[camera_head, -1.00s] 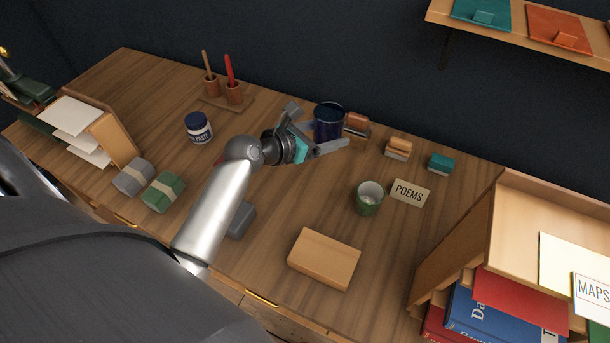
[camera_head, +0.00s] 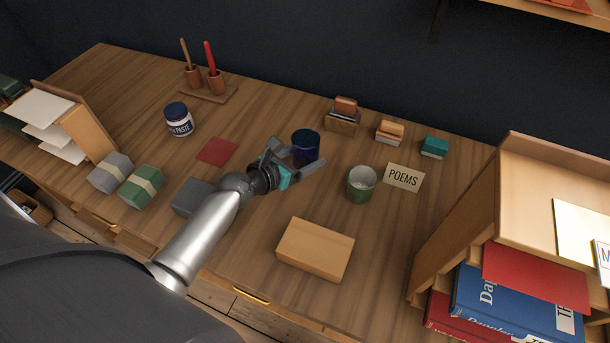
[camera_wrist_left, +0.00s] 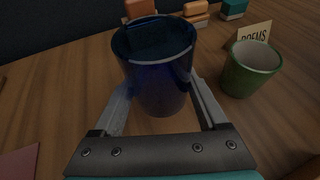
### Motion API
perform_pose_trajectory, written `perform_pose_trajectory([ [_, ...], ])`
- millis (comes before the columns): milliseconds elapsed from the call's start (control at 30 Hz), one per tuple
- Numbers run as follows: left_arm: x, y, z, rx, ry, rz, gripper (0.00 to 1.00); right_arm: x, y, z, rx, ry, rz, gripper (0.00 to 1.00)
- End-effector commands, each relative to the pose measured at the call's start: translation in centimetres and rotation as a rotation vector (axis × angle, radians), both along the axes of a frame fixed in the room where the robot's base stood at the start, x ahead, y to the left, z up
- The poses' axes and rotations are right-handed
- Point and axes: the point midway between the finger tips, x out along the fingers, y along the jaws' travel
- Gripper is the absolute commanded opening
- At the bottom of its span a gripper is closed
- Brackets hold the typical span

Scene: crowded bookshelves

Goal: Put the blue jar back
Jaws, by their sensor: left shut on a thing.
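The blue jar (camera_head: 306,147) is dark blue, glossy and open at the top. My left gripper (camera_head: 301,158) is shut on it, with one finger on each side. In the left wrist view the jar (camera_wrist_left: 157,75) stands upright between the fingers (camera_wrist_left: 160,108). Its top opening shows a dark inside. I cannot tell whether its base touches the desk. A red square (camera_head: 217,151) lies flat on the desk, to the left of the gripper. My right gripper is not in view.
A green cup (camera_head: 361,184) stands close right of the jar, beside a POEMS card (camera_head: 404,177). Stamps (camera_head: 390,131) line the back. A paste jar (camera_head: 179,120) stands left. A tan box (camera_head: 315,249) lies in front. Bare wood (camera_head: 262,115) shows behind the gripper.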

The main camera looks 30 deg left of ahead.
Motion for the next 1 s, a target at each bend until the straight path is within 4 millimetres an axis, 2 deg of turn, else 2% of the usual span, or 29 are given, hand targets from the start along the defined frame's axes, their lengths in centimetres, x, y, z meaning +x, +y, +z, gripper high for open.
perform_pose_trajectory([
  [267,0.1,0.0,-1.3,-0.001,-0.003,0.000,0.01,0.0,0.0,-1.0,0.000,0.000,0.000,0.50],
  [567,0.1,0.1,-4.8,0.001,-0.002,0.001,0.01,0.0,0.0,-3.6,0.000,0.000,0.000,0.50],
  [1000,0.1,0.0,-5.3,-0.002,-0.003,0.002,0.01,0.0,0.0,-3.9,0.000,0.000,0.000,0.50],
])
